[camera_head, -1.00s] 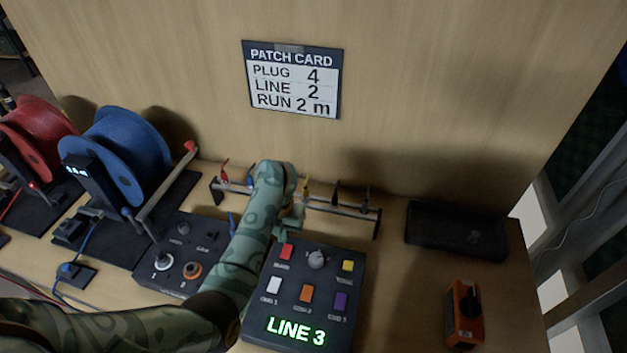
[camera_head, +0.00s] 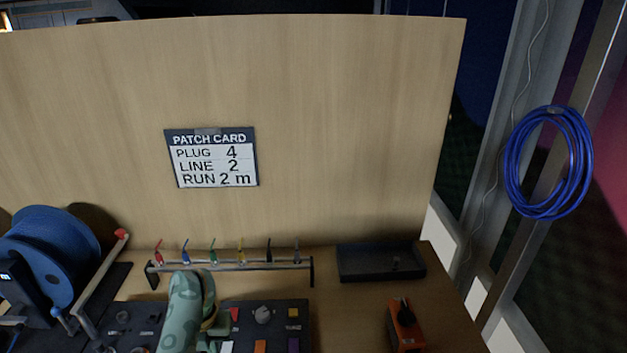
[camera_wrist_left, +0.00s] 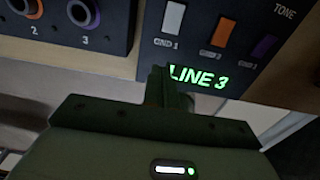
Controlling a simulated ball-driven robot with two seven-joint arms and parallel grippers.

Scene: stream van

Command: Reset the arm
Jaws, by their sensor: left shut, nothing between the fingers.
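My left arm (camera_head: 185,315) rises at the bottom of the head view, in front of the plug rail and over the left part of the button panel (camera_head: 278,322). In the wrist view my left gripper (camera_wrist_left: 172,88) is shut and empty, its fingertips by the front edge of the button panel (camera_wrist_left: 228,45). The panel's green display (camera_wrist_left: 198,77) reads LINE 3, partly covered by the fingertips. My right gripper is in neither current view.
The plug rail (camera_head: 228,266) carries several coloured plugs. A patch card (camera_head: 211,158) on the wooden board reads plug 4, line 2, run 2 m. A blue reel (camera_head: 48,255) stands left. A black tray (camera_head: 380,262) and orange device (camera_head: 404,325) are at the right.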

